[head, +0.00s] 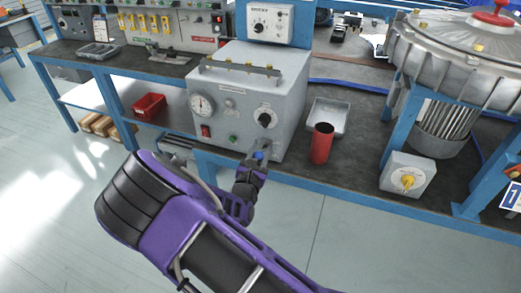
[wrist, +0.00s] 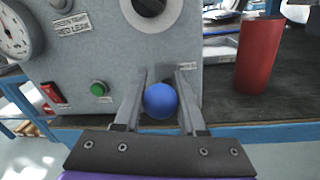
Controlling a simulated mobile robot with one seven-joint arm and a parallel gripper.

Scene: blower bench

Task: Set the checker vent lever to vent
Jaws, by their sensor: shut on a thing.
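The checker is a grey box (head: 245,88) on the bench, with a gauge, a black knob (head: 266,118), a red switch and a green button on its front. The vent lever's blue ball (wrist: 161,100) sits low on the right of the front panel, between the fingers in the wrist view. It also shows as a small blue spot in the head view (head: 259,155). My gripper (wrist: 160,98) is shut on the lever, one finger on each side of the ball. The lever's shaft is hidden behind the ball, and its label is too small to read.
A red cylinder (head: 321,143) stands right of the checker, in front of a grey tray (head: 329,116). A red bin (head: 149,105) is on the lower shelf at left.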

